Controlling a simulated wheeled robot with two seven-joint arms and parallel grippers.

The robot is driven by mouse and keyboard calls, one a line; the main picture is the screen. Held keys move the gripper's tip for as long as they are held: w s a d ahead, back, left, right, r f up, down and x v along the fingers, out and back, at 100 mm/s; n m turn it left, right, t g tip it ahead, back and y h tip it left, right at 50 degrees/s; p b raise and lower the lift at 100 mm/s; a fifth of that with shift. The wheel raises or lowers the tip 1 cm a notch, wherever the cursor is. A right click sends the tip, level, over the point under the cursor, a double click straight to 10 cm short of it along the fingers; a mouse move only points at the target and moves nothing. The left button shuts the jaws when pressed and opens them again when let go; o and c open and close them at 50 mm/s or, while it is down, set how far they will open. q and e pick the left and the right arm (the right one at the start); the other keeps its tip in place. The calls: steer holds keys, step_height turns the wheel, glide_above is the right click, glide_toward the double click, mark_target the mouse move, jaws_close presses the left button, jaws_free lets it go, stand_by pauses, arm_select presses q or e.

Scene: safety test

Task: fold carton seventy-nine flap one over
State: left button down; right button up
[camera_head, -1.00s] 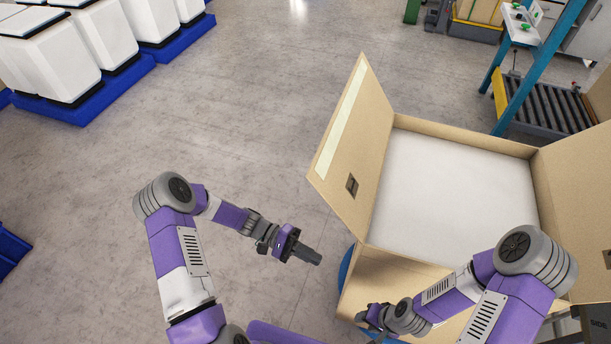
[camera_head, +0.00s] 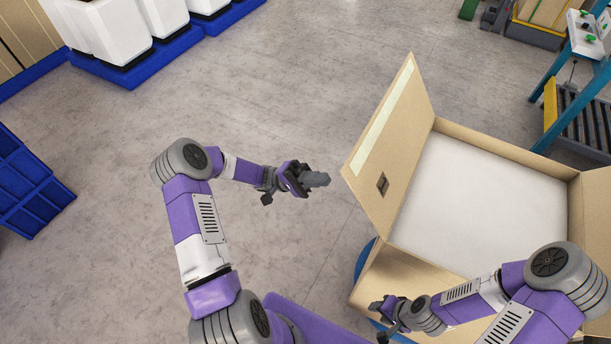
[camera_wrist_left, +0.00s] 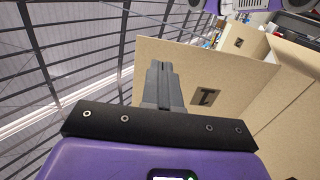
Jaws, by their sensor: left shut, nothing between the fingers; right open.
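An open cardboard carton (camera_head: 505,150) with a white filling (camera_head: 480,200) stands at the right in the head view. Its left flap (camera_head: 400,140) stands up and leans outward, with a pale strip and a small dark slot. The flap also shows in the left wrist view (camera_wrist_left: 195,72), behind the fingers. My left gripper (camera_head: 318,179) is shut and empty, just left of this flap and apart from it. It also shows in the left wrist view (camera_wrist_left: 160,75). My right gripper (camera_head: 380,320) is open at the carton's near side, by the near flap (camera_head: 400,275); its fingers are small and partly unclear.
White containers on blue pallets (camera_head: 145,70) stand at the upper left. Blue crates (camera_head: 30,190) are at the left edge. A roller conveyor (camera_head: 585,120) with a teal frame is at the upper right. The floor left of the carton is clear.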

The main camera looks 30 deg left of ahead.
mark_target(349, 179)
arm_select(q)
steer(key=x, duration=0.6)
steer(key=shift+p, duration=0.3)
steer(key=shift+r, duration=0.1)
